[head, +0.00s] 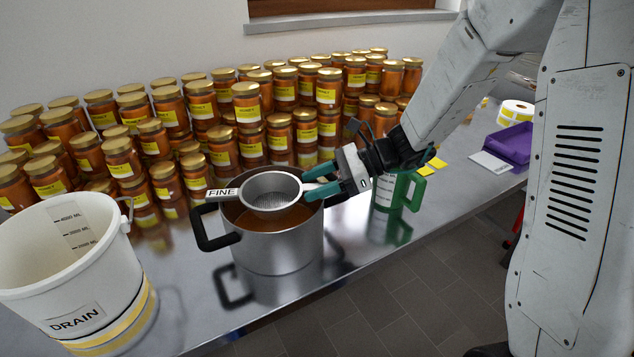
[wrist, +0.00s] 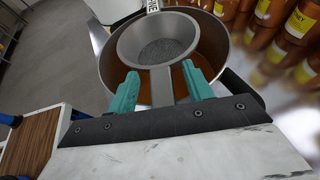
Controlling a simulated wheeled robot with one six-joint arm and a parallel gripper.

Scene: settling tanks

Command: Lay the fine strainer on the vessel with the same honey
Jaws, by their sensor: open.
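The fine strainer (head: 270,192), a metal bowl with a mesh bottom and a tag reading FINE, rests across the top of a steel pot (head: 278,245) with dark handles. Amber honey (head: 262,217) shows in the pot around the strainer. In the wrist view the strainer (wrist: 165,45) sits inside the rim of the pot (wrist: 108,75), its handle pointing toward me. My gripper (head: 322,182) is at the strainer's handle end. In the wrist view my gripper's teal fingers (wrist: 160,88) stand apart on either side of the handle, with gaps showing.
A white bucket (head: 65,265) marked DRAIN stands at the left. Many labelled honey jars (head: 220,120) fill the back of the steel table. A green mug-like vessel (head: 398,190) stands right of the pot, with a purple tray (head: 510,145) and a label roll (head: 515,112) farther right.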

